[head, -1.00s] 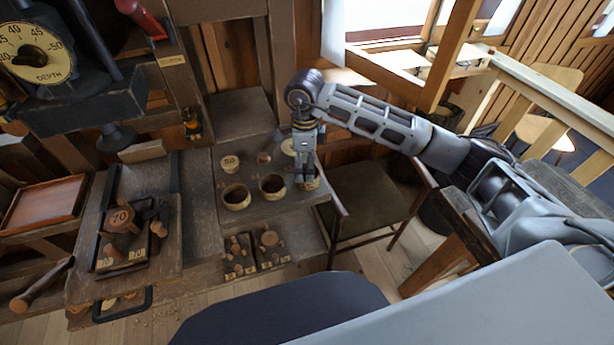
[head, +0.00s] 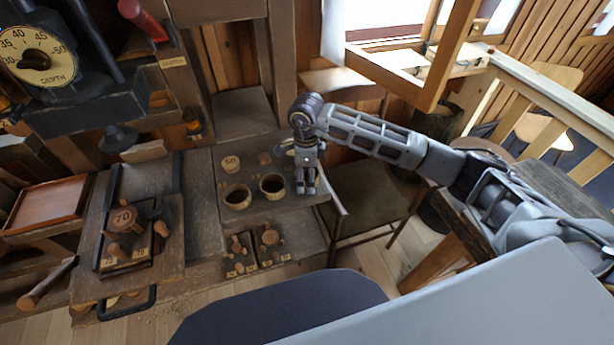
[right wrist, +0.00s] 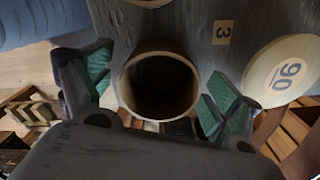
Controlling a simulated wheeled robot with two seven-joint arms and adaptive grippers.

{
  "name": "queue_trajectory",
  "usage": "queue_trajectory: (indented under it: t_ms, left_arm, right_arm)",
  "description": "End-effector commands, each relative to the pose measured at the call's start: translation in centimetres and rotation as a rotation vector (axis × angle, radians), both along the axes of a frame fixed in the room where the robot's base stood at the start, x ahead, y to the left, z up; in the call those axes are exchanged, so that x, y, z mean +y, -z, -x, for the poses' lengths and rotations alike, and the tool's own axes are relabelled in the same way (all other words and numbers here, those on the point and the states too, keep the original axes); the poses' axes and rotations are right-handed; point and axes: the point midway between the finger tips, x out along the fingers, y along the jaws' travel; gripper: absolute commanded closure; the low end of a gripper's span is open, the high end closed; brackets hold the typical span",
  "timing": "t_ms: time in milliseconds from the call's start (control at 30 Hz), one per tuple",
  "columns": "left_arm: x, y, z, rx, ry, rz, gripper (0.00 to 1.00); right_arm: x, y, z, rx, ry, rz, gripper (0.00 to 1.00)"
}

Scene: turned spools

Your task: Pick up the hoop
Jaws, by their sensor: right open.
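The hoop, a round hollow wooden ring (right wrist: 128,92), sits on the dark board in the right wrist view, between the spread fingers of my right gripper (right wrist: 155,95). Its rim is tan and its inside is dark. The green-padded fingers stand apart on either side of it and do not grip it. In the head view my right gripper (head: 306,188) points down at the right edge of the bench board and hides most or all of this ring. My left gripper is not in view.
Two similar round hollow pieces (head: 237,205) (head: 272,195) stand to the left on the board. A chair (head: 372,200) stands right of the bench. A tray of spools (head: 130,240) is at left.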

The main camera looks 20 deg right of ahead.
Motion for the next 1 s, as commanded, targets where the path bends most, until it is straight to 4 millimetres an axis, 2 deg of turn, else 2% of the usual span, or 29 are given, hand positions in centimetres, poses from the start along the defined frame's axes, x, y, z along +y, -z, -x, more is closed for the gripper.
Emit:
queue_trajectory:
  t_ms: [67,300,367,767,1000]
  left_arm:
    - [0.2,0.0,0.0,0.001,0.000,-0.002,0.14]
    - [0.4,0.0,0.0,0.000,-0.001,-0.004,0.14]
    - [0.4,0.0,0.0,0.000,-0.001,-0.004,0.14]
    - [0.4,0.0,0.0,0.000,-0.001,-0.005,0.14]
    - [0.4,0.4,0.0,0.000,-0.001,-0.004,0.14]
  right_arm:
    - [0.0,0.0,0.0,0.000,0.000,0.000,0.09]
    - [0.0,0.0,0.0,0.000,0.000,0.000,0.40]
    - [0.0,0.0,0.0,0.000,0.000,0.000,0.45]
    - [0.0,-0.2,0.0,0.000,0.000,0.000,0.45]
    - [0.0,-1.8,-0.1,-0.002,0.001,0.000,0.45]
